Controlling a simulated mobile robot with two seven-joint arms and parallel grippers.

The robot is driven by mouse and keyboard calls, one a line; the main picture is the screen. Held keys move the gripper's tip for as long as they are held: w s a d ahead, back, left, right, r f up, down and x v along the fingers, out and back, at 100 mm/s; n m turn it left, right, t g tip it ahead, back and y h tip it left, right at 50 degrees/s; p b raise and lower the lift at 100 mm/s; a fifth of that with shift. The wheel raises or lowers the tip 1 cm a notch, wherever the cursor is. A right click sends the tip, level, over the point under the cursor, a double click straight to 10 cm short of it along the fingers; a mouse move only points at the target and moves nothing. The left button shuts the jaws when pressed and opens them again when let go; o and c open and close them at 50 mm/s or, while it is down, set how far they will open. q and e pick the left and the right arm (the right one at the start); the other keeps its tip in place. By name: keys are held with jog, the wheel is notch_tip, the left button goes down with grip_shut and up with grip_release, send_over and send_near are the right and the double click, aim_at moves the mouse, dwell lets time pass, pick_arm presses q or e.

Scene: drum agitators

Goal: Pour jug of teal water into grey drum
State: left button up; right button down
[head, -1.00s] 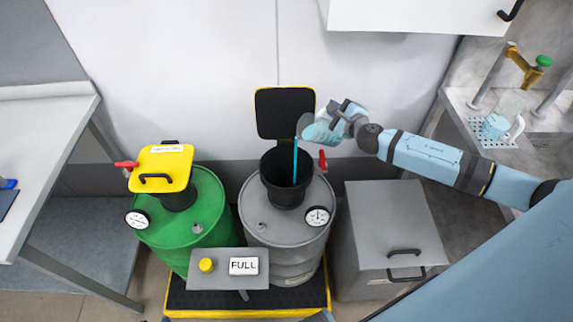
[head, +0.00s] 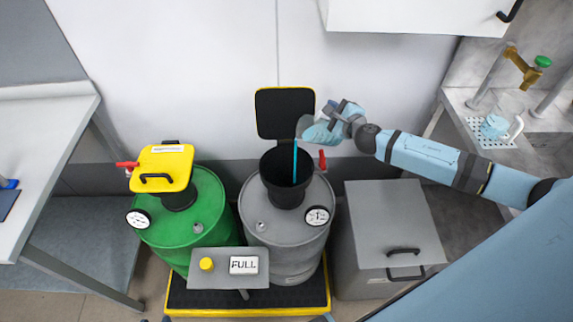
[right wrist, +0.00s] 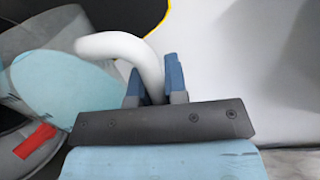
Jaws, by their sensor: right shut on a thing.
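The grey drum (head: 290,228) stands in the middle with its black funnel mouth (head: 284,190) open and the black lid (head: 284,113) raised behind it. My right gripper (head: 338,122) is shut on the white handle (right wrist: 122,47) of a clear jug (head: 315,132). The jug is tilted above the right side of the funnel. A thin teal stream (head: 295,162) falls from it into the funnel. In the right wrist view, teal water (right wrist: 62,90) shows inside the jug. My left gripper is not in view.
A green drum (head: 205,215) with a shut yellow lid (head: 161,168) stands left. A grey box (head: 385,230) stands right. A "FULL" panel (head: 225,268) is in front. A white cabinet (head: 415,15) hangs above.

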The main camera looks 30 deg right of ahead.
aim_at(318, 117)
jog(key=shift+a+r+n+p, duration=0.1)
jog(key=shift+a+n+p, duration=0.2)
dwell(0.9)
jog(key=shift+w+a+n+h+p, duration=0.1)
jog(key=shift+a+n+h+p, duration=0.2)
jog(key=shift+a+n+p, duration=0.35)
dwell(1.6)
jog(key=shift+a+n, duration=0.25)
jog(key=shift+a, duration=0.05)
jog(key=shift+w+a+n+h+p, duration=0.15)
jog(key=shift+a+n+p, duration=0.15)
jog(key=shift+a+p, duration=0.5)
jog(key=shift+a+n+h+p, duration=0.15)
jog(key=shift+a+n+p, duration=0.25)
jog(key=shift+p, duration=0.6)
jog(key=shift+a+p, duration=0.5)
jog(key=shift+p, duration=0.25)
